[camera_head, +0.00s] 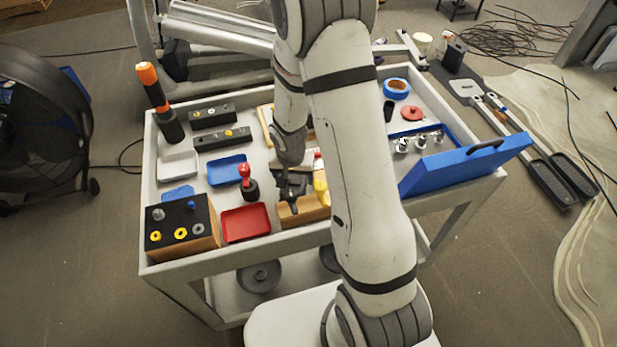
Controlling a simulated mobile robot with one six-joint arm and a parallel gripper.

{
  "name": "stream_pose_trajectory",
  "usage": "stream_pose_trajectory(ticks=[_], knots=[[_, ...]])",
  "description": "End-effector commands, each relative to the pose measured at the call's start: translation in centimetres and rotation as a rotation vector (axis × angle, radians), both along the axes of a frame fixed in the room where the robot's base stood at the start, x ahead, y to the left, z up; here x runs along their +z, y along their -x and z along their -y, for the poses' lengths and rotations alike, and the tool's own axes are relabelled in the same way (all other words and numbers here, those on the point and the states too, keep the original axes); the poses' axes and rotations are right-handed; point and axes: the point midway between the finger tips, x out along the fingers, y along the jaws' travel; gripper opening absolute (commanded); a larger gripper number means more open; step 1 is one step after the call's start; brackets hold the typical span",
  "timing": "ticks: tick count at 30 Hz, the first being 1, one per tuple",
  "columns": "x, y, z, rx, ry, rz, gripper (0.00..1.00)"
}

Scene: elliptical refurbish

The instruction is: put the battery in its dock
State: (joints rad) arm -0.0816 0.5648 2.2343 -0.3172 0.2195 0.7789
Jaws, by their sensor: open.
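My gripper (292,201) is open and points down over the front middle of the cart (153,257), above or beside a tan wooden box (302,214). A yellow object (321,189) stands at its right, partly hidden by my arm. I cannot tell whether the gripper touches either. I cannot tell for certain which thing is the battery or its dock. Two dark oblong blocks with small round fittings, a rear one (212,116) and a front one (222,139), lie at the cart's back left. My arm hides much of the cart's middle.
A red-handled tool (246,178) stands left of my gripper, behind a red tray (246,222). A wooden block with bolts (183,228) fills the front left corner. A tall orange-tipped black tool (160,102) stands behind. An open blue case (464,160) overhangs the right edge.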

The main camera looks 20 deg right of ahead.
Motion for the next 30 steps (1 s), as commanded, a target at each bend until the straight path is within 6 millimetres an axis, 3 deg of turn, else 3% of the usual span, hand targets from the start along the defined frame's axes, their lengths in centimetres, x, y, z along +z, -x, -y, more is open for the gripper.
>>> stream_pose_trajectory(ticks=[4, 13, 27, 30], knots=[[-1.6, -0.2, 0.1, -0.001, 0.0, -0.002, 0.75], [-1.9, -0.3, 0.1, 0.0, 0.0, 0.001, 0.74], [-1.8, -0.3, 0.1, -0.001, -0.001, 0.001, 0.36], [-1.8, -0.3, 0.1, -0.001, -0.001, 0.001, 0.36]])
